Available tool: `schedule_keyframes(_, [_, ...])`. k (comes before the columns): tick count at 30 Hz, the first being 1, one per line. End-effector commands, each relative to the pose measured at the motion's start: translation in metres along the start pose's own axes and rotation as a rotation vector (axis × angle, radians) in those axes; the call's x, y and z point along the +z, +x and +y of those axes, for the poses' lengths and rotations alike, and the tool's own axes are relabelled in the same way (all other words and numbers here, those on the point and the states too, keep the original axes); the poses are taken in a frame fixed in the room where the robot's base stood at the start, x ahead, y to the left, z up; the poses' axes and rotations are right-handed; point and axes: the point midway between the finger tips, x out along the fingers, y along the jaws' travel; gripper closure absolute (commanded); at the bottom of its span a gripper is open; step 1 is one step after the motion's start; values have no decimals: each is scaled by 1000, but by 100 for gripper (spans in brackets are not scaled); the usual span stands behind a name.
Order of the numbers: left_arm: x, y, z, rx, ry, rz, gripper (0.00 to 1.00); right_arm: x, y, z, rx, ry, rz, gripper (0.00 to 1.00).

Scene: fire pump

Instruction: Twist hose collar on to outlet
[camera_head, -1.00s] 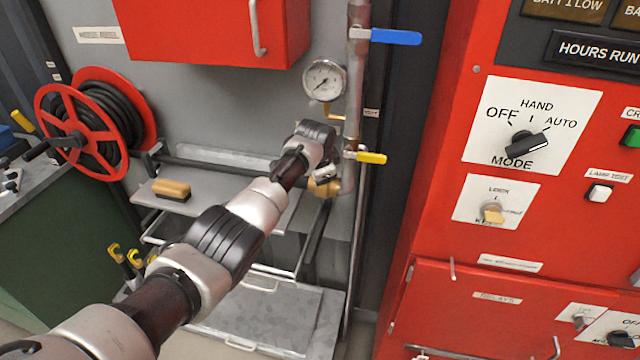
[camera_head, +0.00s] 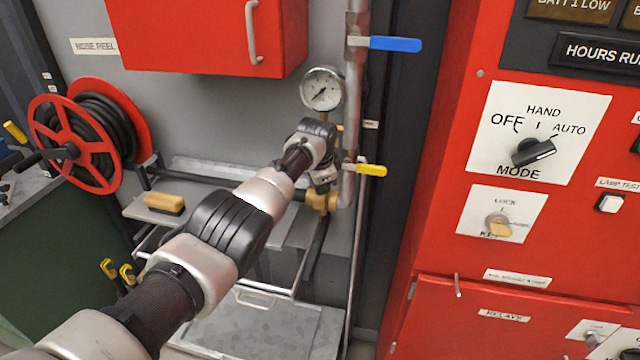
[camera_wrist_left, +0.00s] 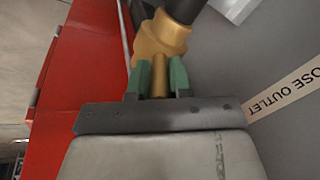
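The brass hose collar (camera_head: 319,200) sits at the lower end of the grey vertical pipe (camera_head: 350,120), on its left side. The black hose (camera_head: 317,248) hangs from it. My left gripper (camera_head: 322,187) reaches the brass from above. In the left wrist view, the green fingers (camera_wrist_left: 160,78) lie on both sides of a narrow brass part of the collar (camera_wrist_left: 160,38) and look closed on it. The joint between collar and outlet is not clear, so I cannot tell how far the collar is seated. My right gripper is out of view.
A yellow-handled valve (camera_head: 371,170) is close to the right of my gripper, with a pressure gauge (camera_head: 321,89) above. A blue lever (camera_head: 395,44) sits higher. The red control cabinet (camera_head: 440,220) stands right.

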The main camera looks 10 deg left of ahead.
Motion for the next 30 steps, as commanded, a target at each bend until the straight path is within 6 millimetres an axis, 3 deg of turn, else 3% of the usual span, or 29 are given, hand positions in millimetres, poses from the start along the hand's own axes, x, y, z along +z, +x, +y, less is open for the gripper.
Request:
schedule_keyframes(1, [1,1,1,5,-1,-3,75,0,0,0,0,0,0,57])
schedule_keyframes(5, [0,1,1,4,-1,-2,56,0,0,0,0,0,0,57])
schedule_keyframes(17, [0,-6,-1,0,-1,1,56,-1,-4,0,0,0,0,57])
schedule_keyframes(23, [0,-26,0,0,0,1,56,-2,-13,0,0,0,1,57])
schedule_keyframes(30, [0,-56,0,-1,0,1,56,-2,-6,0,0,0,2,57])
